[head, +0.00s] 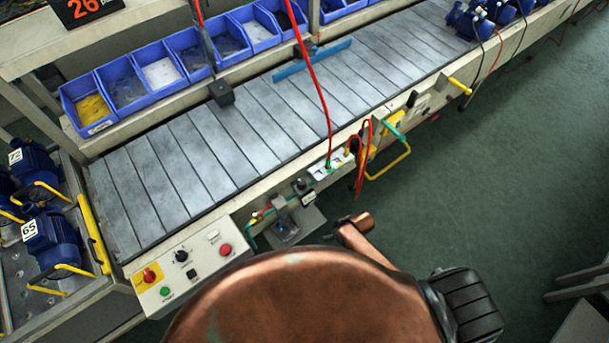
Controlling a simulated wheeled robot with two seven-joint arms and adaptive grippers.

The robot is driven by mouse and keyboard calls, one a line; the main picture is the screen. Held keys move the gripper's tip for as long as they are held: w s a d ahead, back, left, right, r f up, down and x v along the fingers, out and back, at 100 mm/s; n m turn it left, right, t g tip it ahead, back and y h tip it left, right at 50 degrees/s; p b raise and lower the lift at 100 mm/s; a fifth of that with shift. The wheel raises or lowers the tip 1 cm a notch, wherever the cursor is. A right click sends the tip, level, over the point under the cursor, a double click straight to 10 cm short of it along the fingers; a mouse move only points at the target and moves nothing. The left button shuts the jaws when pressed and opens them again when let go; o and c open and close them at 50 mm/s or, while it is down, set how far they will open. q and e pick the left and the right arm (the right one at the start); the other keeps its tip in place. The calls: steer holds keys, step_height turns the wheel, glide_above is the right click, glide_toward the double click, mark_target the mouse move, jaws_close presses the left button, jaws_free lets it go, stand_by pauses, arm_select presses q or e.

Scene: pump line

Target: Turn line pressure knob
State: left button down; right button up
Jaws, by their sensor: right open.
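A pale control panel (192,264) stands at the conveyor's near left end. It carries a black rotary knob (181,256), a red knob on a yellow plate (149,275), a green button (165,291) and a red button (225,249). Small fittings with thin hoses (262,212) sit on the conveyor's front side, right of the panel. I cannot tell which control is the line pressure knob. My copper right arm fills the bottom middle and hides what is behind it. My right gripper is open, but its fingers are hard to make out. My left gripper is not in view.
The slatted conveyor (200,150) runs to the upper right, with blue bins (123,84) behind it. Blue pumps (52,240) stand on a rack at left. A red hose (313,75) hangs across the conveyor.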

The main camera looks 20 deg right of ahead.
steer(key=w+a+r+n+g+y+p, duration=0.15)
steer(key=w+a+r+n, duration=0.3)
steer(key=r, duration=0.65)
steer(key=w+a+r+n+y+p, duration=0.1)
steer(key=w+a+r+n+p, duration=0.2)
steer(key=a+r, duration=0.55)
steer(key=n+g, duration=0.1)
steer(key=n, duration=0.2)
glide_toward(302, 181)
steer(key=x, duration=0.2)
steer(key=shift+h, duration=0.25)
steer(key=x, duration=0.7)
steer(key=shift+a, duration=0.15)
steer(key=shift+c, duration=0.4)
